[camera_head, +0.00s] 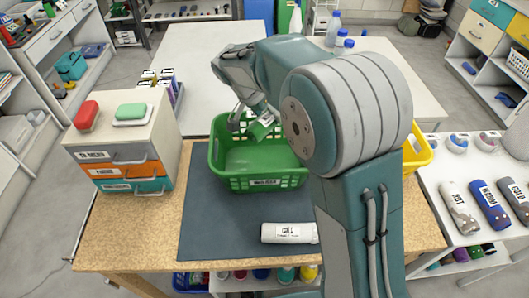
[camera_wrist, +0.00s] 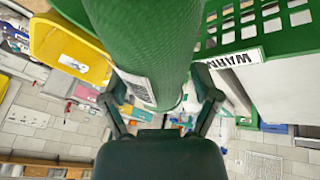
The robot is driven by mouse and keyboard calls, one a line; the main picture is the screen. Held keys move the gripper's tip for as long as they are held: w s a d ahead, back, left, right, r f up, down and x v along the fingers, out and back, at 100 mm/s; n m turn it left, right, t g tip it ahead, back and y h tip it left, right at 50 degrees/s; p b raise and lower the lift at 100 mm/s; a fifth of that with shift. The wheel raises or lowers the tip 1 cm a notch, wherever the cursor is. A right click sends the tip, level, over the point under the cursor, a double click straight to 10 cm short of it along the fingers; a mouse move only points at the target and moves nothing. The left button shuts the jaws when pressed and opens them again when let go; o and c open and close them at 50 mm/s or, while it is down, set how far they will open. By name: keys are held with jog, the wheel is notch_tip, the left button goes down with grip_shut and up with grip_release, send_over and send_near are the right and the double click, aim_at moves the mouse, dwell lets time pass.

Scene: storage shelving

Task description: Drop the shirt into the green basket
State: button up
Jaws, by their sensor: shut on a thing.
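My gripper (camera_head: 252,122) is shut on a rolled green shirt (camera_head: 263,128) with a white label. In the wrist view the fingers (camera_wrist: 160,100) clasp the sides of the shirt (camera_wrist: 160,60), which fills the upper middle. The green basket (camera_head: 262,182) stands on the dark mat and looks empty in the part I see. In the head view the shirt appears over the back of the basket; its exact height cannot be told. The basket's labelled wall (camera_wrist: 225,65) also shows at the upper right of the wrist view. My arm hides the basket's right side.
A white rolled shirt (camera_head: 289,233) lies on the mat (camera_head: 215,225) in front of the basket. A small drawer unit (camera_head: 125,150) with a red and a green item on top stands left. A yellow basket (camera_head: 418,152) stands right, partly behind my arm.

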jog(key=shift+a+f, duration=0.1)
jog(key=shift+f, duration=0.15)
jog(key=o, duration=1.1)
jog(key=shift+c, duration=0.2)
jog(key=v, duration=1.2)
